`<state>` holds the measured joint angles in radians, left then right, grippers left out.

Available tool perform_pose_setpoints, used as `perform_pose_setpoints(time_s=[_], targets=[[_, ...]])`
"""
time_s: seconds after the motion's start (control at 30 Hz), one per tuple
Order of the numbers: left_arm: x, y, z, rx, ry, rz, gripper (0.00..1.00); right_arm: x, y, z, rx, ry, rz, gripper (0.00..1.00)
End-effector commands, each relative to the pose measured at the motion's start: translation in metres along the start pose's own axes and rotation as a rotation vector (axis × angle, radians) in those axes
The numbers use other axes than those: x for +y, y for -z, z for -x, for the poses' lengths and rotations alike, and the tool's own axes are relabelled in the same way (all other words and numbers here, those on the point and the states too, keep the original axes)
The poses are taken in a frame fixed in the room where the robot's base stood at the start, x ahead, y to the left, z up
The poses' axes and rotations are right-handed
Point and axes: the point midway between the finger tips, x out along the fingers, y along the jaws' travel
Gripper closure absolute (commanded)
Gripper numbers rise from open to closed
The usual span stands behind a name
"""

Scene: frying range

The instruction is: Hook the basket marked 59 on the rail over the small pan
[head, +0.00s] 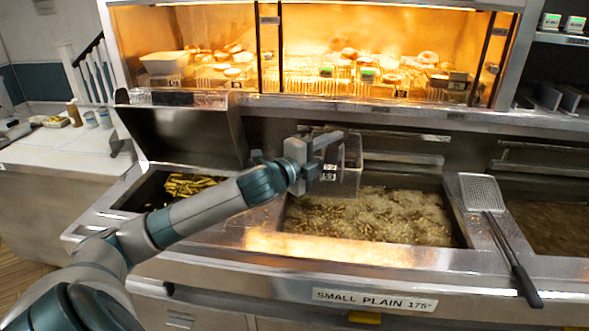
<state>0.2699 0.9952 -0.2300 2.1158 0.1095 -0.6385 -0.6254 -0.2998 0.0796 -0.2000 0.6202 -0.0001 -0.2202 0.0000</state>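The small pan (372,214) is full of bubbling oil, above the front label "SMALL PLAIN 175°". A metal wire basket (352,160) is at the pan's back left, above the oil. Small black-and-white tags (329,172) show by it, but I cannot read a number. The rail (405,158) runs along the back of the pan. My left gripper (326,152) is at the basket's left side and overlaps it in view. I cannot tell whether its fingers are closed on the basket, or whether the basket touches the rail. My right gripper is out of view.
A skimmer (483,194) lies on the divider right of the small pan, its handle over the front edge. Another oil pan (553,229) is further right. A pan with fries (190,185) is at left, beside a raised steel panel (190,132). A lit food cabinet stands behind.

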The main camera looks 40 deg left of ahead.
Motion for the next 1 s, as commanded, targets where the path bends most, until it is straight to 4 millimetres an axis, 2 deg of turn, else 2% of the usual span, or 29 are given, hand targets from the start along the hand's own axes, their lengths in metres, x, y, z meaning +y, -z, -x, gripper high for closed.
perform_pose_setpoints(time_s=[0.3,0.67,1.0], targets=[[0.003,0.001,0.042,0.003,0.0,-0.004,0.6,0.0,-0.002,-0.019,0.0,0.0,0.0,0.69],[0.003,0.0,0.08,0.001,-0.002,-0.001,0.6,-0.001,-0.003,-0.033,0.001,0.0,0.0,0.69],[0.002,0.001,0.107,0.002,-0.001,0.0,0.6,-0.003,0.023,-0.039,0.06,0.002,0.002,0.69]])
